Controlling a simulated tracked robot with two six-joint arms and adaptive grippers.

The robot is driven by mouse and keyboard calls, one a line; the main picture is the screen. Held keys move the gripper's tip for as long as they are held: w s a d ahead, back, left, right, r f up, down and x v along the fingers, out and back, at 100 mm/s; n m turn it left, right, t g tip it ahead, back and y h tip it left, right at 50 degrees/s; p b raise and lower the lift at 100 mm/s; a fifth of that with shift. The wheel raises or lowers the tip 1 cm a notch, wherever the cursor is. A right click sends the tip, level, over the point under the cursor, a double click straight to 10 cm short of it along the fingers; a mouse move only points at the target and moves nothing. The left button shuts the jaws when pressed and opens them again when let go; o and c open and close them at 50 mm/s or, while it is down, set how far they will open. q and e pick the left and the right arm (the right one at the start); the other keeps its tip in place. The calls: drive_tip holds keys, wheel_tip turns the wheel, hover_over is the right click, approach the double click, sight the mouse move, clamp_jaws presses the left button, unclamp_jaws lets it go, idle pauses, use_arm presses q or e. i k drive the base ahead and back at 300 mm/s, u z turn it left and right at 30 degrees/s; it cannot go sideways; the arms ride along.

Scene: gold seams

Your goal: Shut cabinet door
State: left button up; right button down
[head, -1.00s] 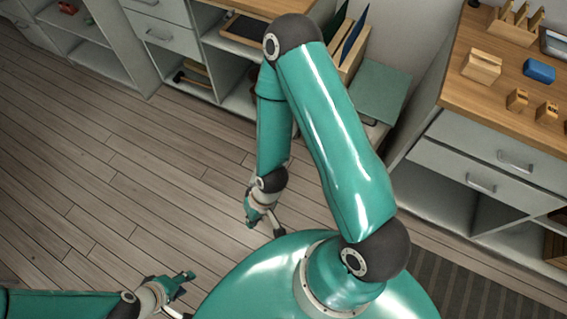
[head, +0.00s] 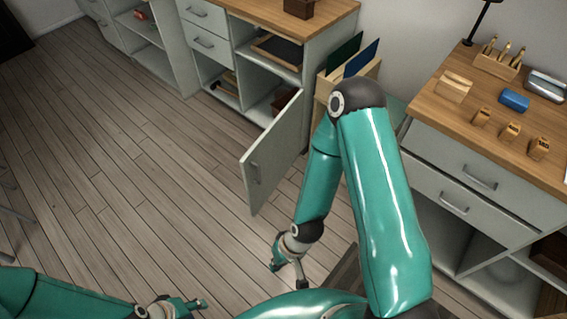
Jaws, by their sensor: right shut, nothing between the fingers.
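The cabinet door (head: 272,160) is a pale grey panel with a handle. It stands open at the upper middle of the head view, swung out from the low cabinet (head: 333,34) with the wooden top. The open compartment behind it shows a shelf and some items. My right gripper (head: 287,270) is shut and empty, low over the floor, below and in front of the door and apart from it. My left gripper (head: 190,306) is at the bottom edge, far from the door; its fingers are partly cut off.
A box with upright panels (head: 365,62) stands right of the cabinet, partly behind my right arm. A wooden-topped drawer unit (head: 450,105) with small blocks stands on the right. The wood floor (head: 120,190) left of the door is clear.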

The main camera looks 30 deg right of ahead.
sight(265, 163)
drive_tip(key=z, duration=0.85)
drive_tip(key=i, duration=1)
drive_tip(key=u, duration=0.5)
drive_tip(key=k, duration=1.2)
drive_tip(key=u, duration=0.35)
drive_tip(key=i, duration=0.7)
drive_tip(key=u, duration=0.5)
